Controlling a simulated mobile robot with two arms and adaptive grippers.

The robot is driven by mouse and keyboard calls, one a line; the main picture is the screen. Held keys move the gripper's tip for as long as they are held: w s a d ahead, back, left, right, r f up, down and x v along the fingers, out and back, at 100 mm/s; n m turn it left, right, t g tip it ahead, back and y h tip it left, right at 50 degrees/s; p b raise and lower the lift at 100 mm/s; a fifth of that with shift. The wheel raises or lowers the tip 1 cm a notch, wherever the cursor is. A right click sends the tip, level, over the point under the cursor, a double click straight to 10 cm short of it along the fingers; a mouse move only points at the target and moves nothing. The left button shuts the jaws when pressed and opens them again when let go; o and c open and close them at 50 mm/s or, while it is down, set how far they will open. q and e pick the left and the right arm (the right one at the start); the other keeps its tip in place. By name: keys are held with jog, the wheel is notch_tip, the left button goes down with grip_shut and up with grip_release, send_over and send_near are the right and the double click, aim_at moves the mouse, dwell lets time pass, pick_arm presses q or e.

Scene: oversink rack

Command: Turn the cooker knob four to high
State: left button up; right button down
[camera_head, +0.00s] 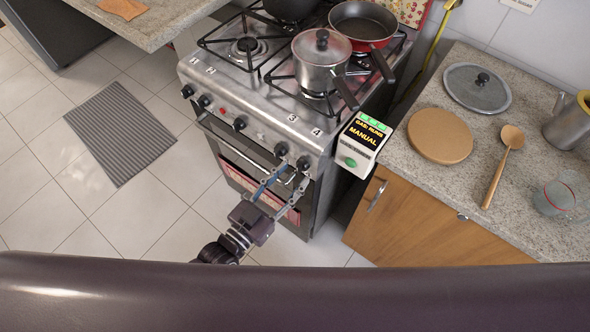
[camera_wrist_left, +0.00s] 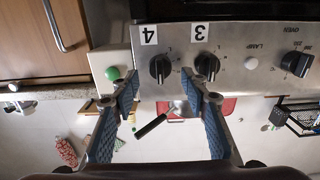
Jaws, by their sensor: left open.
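The cooker (camera_head: 262,125) has a steel front panel with black knobs. Cooker knob four (camera_head: 303,163) is under the label "4" at the panel's right end. In the left wrist view, which is upside down, knob four (camera_wrist_left: 160,68) shows clearly, with its pointer line near upright. Knob three (camera_head: 281,149) is beside it and also shows in the wrist view (camera_wrist_left: 207,66). My left gripper (camera_head: 293,175) is open and empty in front of these knobs. Its fingertips in the wrist view (camera_wrist_left: 160,90) lie either side of knob four, apparently short of it. My right gripper is not in view.
A box with a "MANUAL" display and a green button (camera_head: 350,162) stands right of knob four. A towel (camera_head: 245,180) hangs below the panel.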

pick_arm(q)
jog(key=shift+x, duration=1.1)
jog(key=c, duration=1.1)
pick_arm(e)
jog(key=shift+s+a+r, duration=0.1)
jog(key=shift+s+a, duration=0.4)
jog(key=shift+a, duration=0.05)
